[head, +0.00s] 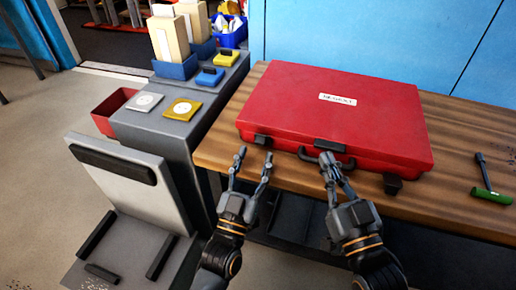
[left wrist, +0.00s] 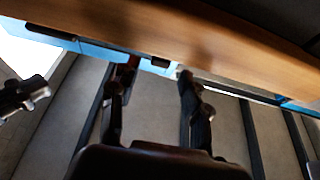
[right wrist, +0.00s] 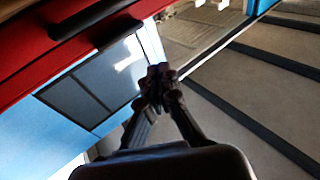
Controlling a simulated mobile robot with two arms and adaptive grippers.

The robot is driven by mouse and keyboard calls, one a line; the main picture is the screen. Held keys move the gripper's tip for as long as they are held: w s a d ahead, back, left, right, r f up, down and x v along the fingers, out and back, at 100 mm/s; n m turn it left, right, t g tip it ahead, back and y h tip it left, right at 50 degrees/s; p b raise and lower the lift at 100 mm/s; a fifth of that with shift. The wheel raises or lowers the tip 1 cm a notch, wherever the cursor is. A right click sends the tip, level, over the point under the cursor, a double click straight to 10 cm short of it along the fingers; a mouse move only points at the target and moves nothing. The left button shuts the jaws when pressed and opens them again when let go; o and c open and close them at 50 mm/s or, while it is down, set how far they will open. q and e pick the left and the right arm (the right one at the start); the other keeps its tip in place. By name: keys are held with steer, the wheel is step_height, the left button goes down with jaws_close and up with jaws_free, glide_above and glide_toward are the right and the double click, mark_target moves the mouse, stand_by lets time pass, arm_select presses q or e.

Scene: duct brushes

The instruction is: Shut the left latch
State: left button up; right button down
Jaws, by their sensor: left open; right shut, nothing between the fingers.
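A closed red case (head: 330,112) lies flat on the wooden table, a white label on its lid. Its left latch (head: 262,139) is a small dark block at the front edge; I cannot tell whether it is shut. The right latch (head: 392,184) sticks out at the front right corner. A dark handle (head: 310,157) is at the front middle. My left gripper (head: 254,160) is open and empty just in front of the left latch, its fingers apart in the left wrist view (left wrist: 150,85). My right gripper (head: 328,163) is shut and empty by the handle; it also shows in the right wrist view (right wrist: 157,75).
The wooden table (head: 465,150) has free room at the right, where a green-handled tool (head: 490,195) lies. A grey bench (head: 190,128) on the left bears blue bins (head: 176,68) and small plates. A blue panel is behind.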

mark_target(259, 145)
arm_select(q)
steer(key=shift+x, duration=1.8)
arm_select(e)
steer(key=shift+s+a+r+t+y, duration=0.1)
steer(key=shift+s+r+t+y, duration=0.05)
steer(key=shift+r+t, duration=0.4)
steer(key=shift+s+r+t+y, duration=0.15)
steer(key=shift+r+t, duration=0.2)
steer(key=shift+r, duration=0.4)
